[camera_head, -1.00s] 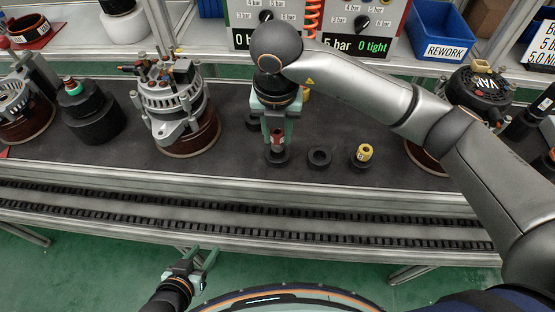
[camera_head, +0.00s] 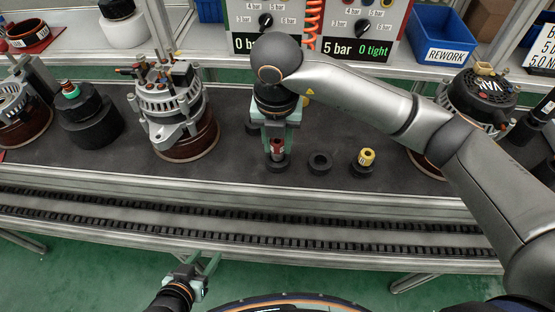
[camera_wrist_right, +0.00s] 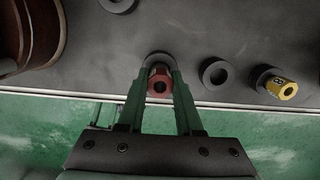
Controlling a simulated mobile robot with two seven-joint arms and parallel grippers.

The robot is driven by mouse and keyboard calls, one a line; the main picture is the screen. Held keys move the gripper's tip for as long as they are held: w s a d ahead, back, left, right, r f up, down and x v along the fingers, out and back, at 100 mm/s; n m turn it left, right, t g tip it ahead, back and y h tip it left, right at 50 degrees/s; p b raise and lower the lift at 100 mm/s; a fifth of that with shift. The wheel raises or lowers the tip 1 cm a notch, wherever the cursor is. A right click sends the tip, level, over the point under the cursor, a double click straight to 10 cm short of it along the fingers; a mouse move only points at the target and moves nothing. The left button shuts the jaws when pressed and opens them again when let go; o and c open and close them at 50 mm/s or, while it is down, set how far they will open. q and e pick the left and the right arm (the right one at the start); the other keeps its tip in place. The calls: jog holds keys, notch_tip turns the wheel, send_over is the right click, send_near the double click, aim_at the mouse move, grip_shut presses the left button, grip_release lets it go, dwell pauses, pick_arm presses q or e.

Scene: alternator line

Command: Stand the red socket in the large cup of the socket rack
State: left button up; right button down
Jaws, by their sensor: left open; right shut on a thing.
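The red socket (camera_head: 277,148) is upright between the fingers of my right gripper (camera_head: 277,140), which is shut on it. It also shows end-on between the fingers in the right wrist view (camera_wrist_right: 160,85). A dark round cup (camera_head: 278,166) of the rack is directly under or around its lower end; I cannot tell whether the socket has entered it. The cup's rim shows just behind the socket in the wrist view (camera_wrist_right: 158,58). An empty cup (camera_head: 320,163) stands to the right. My left gripper (camera_head: 206,264) is open and empty, in front of the conveyor.
A yellow socket (camera_head: 366,157) stands in the cup farther right. Another dark cup (camera_head: 252,128) is behind my right gripper, partly hidden. An alternator (camera_head: 170,100) stands left and a dark one (camera_head: 480,92) right. The conveyor rail (camera_head: 240,226) runs along the front.

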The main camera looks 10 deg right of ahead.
jog(key=shift+f+b, duration=0.45)
jog(key=shift+f, duration=0.1)
jog(key=shift+f, duration=0.2)
jog(key=c, duration=1)
grip_release()
jog(key=o, duration=0.5)
